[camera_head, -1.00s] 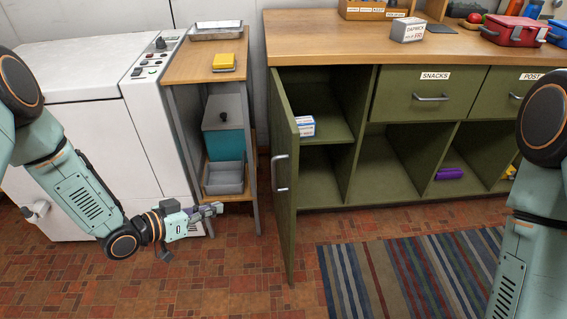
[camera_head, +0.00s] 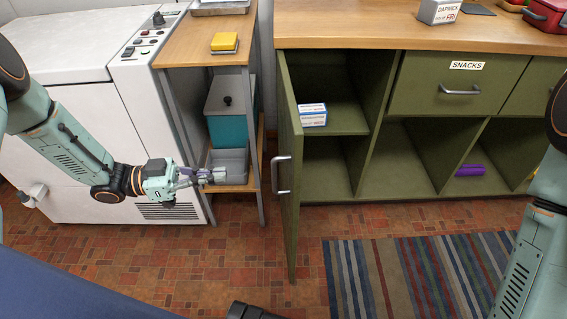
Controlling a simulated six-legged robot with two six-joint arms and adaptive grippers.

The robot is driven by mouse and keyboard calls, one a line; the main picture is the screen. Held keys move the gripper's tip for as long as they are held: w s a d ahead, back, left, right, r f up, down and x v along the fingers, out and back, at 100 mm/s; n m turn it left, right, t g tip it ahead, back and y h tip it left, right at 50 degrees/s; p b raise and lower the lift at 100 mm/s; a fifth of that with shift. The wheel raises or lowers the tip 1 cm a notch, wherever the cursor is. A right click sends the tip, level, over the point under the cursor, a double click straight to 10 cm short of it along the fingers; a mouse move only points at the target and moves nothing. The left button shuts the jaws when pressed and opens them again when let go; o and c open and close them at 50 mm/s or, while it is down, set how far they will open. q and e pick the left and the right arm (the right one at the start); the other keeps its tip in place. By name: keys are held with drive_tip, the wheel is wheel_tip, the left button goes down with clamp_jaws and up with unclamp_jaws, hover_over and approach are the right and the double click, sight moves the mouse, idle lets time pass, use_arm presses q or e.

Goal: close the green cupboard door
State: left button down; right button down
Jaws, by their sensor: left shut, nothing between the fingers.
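The green cupboard door (camera_head: 290,215) stands wide open, swung out toward me at the left end of the green cupboard (camera_head: 390,170). Its metal handle (camera_head: 282,175) is on the left-facing side, near the door's front edge. Inside the open compartment a white, blue and red box (camera_head: 313,115) lies on the shelf. My left gripper (camera_head: 219,175) is shut and empty, to the left of the door and its handle, with a gap between them. It is in front of the side table's lower shelf. My right arm comes in at the right edge, but its gripper is out of view.
A wooden side table (camera_head: 185,50) with a yellow block (camera_head: 224,42), a teal bin (camera_head: 228,130) and a grey tray (camera_head: 230,163) stands left of the door. A white machine (camera_head: 60,90) is further left. A striped rug (camera_head: 420,275) lies right of the door.

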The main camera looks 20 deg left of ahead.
use_arm(q)
drive_tip(key=b, duration=0.4)
approach(293, 170)
drive_tip(key=x, duration=0.6)
drive_tip(key=shift+w+d+f, duration=0.2)
drive_tip(key=shift+w+d, duration=0.05)
drive_tip(key=shift+s+d+r, duration=0.1)
drive_tip(key=shift+r, duration=0.05)
drive_tip(key=shift+d, duration=0.2)
